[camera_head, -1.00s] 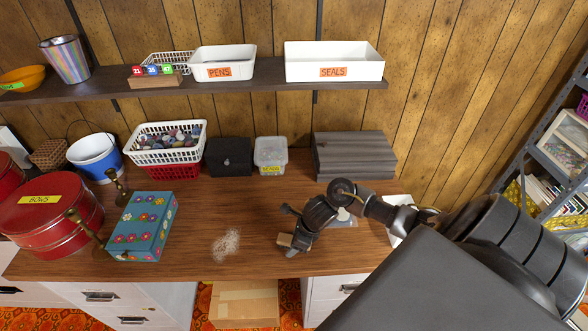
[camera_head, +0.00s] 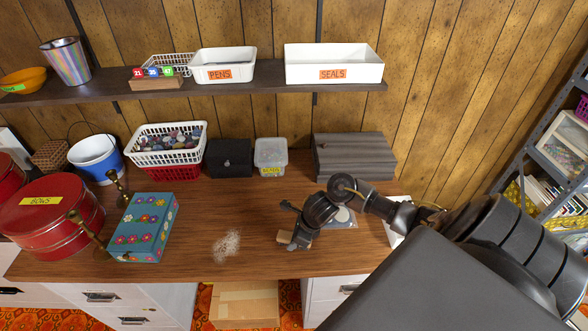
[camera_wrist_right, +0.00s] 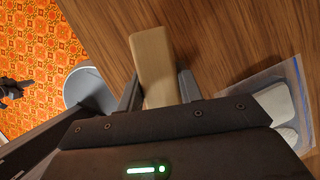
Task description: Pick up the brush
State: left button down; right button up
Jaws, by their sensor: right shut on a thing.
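The brush (camera_head: 284,237) shows as a pale wooden block at the right-front part of the wooden desk (camera_head: 180,262). My right gripper (camera_head: 292,239) is shut on it. In the right wrist view the block (camera_wrist_right: 153,55) sticks out between the two dark fingers (camera_wrist_right: 158,92). Its bristles are hidden, and I cannot tell whether it touches the desk. A patch of pale crumbs or shavings (camera_head: 226,246) lies on the desk to the left of the gripper. My left gripper is not in view in the head view.
A clear bag with pale pieces (camera_wrist_right: 275,108) lies beside the gripper. A floral box (camera_head: 145,227), brass candlesticks and a red tin (camera_head: 50,215) stand at left. A grey box (camera_head: 353,156), clear tub (camera_head: 271,157) and baskets line the back. The desk's middle is mostly free.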

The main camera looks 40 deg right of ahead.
jog(key=s+a+r+p, duration=0.3)
jog(key=s+a+r, duration=0.5)
jog(key=s+r, duration=0.3)
jog(key=shift+s+a+r, duration=0.15)
jog(key=o, duration=0.4)
jog(key=shift+c, duration=1)
jog(key=shift+a, duration=0.1)
